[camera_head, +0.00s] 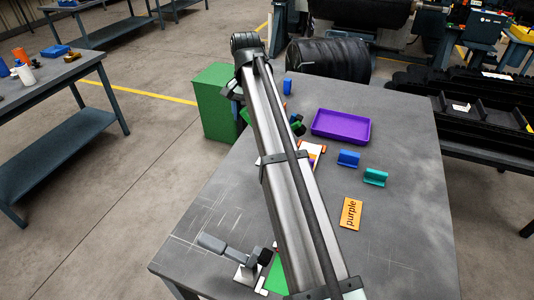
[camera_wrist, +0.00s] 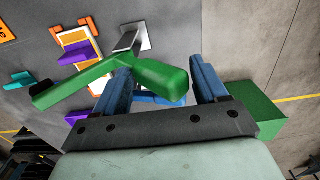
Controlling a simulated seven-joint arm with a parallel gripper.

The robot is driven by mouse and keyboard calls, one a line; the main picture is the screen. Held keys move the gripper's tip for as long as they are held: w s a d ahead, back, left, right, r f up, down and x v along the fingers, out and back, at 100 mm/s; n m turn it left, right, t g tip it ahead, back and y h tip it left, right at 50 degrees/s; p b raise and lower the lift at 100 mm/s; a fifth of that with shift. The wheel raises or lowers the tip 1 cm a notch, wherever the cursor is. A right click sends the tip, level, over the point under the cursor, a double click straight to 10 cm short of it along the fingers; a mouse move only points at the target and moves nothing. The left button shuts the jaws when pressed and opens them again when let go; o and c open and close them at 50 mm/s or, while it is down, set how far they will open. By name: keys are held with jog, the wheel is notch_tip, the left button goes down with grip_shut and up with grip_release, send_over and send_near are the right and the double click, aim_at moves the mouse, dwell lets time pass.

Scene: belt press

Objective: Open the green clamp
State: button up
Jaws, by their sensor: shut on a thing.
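The green clamp (camera_wrist: 165,82) shows in the wrist view as a thick green handle with a long green bar reaching left. Its metal part (camera_wrist: 130,40) rises from a pale plate on the table. My gripper (camera_wrist: 162,88) has its two blue-padded fingers on either side of the thick handle end and is shut on it. In the head view my arm covers most of the clamp; a small green piece (camera_head: 245,115) shows at the arm's left edge. My fingers are not clear there.
A white-and-orange fixture (camera_wrist: 80,48) with a purple block stands beside the clamp. A purple tray (camera_head: 341,126), blue block (camera_head: 348,158), teal block (camera_head: 375,177) and orange "purple" label (camera_head: 350,213) lie right of my arm. A grey-handled clamp (camera_head: 228,248) stands at the front. A green bin (camera_head: 212,103) stands beyond the table edge.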

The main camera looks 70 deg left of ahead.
jog(key=shift+s+a+f, duration=0.35)
jog(key=shift+s+f, duration=0.1)
jog(key=shift+f, duration=0.05)
jog(key=shift+s+a+f, duration=0.1)
jog(key=shift+s+f, duration=0.1)
jog(key=shift+f, duration=0.2)
jog(key=shift+s+a+f, duration=0.1)
jog(key=shift+s+f, duration=0.05)
jog(key=shift+f, duration=0.25)
jog(key=shift+d, duration=0.1)
jog(key=shift+w, duration=0.15)
jog(key=o, duration=0.4)
